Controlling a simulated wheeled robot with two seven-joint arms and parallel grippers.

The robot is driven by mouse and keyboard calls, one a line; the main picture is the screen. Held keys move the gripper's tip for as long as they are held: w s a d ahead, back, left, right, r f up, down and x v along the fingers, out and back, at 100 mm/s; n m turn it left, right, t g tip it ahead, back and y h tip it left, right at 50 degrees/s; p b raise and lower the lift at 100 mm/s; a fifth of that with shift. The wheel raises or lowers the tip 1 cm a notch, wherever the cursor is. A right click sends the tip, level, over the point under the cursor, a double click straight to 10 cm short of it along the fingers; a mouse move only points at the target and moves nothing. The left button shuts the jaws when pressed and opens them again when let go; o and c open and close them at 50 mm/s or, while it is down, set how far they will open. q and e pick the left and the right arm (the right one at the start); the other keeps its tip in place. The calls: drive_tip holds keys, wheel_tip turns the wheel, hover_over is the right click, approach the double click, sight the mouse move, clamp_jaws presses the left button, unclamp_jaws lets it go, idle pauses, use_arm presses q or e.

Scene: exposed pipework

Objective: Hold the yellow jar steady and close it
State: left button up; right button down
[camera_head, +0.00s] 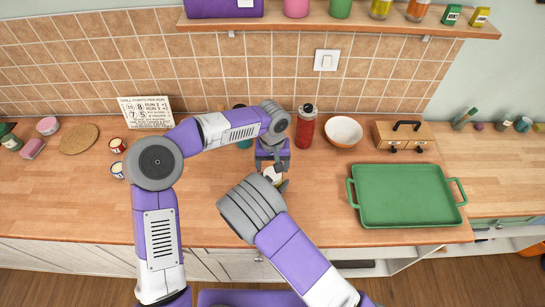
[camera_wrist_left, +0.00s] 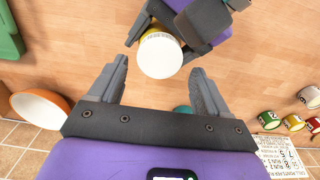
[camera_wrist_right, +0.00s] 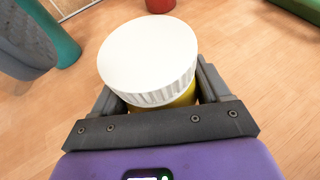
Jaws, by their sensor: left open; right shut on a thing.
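The yellow jar (camera_wrist_right: 182,99) stands upright in my right gripper (camera_wrist_right: 158,98), whose fingers are shut on its sides. A white ribbed lid (camera_wrist_right: 148,50) sits on top of the jar and hides its mouth; I cannot tell whether it is screwed tight. In the head view the white lid (camera_head: 271,174) shows between my two grippers, near the middle of the counter. My left gripper (camera_wrist_left: 160,68) is open, with its fingertips on either side of the lid in its wrist view and apparently clear of it. My right gripper also shows there, around the jar.
A red bottle (camera_head: 306,128) and a white-and-orange bowl (camera_head: 343,131) stand behind the grippers. A teal item (camera_wrist_right: 66,45) stands close by. A green tray (camera_head: 407,195) lies to the right, by a wooden box (camera_head: 404,135). Small cans (camera_head: 118,145) stand left. The counter's front left is clear.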

sight(273, 173)
use_arm(q)
drive_tip(key=shift+f, duration=1.65)
drive_tip(key=c, duration=0.9)
drive_tip(key=m, duration=0.9)
drive_tip(key=shift+m, duration=0.4)
drive_tip(key=o, duration=1.2)
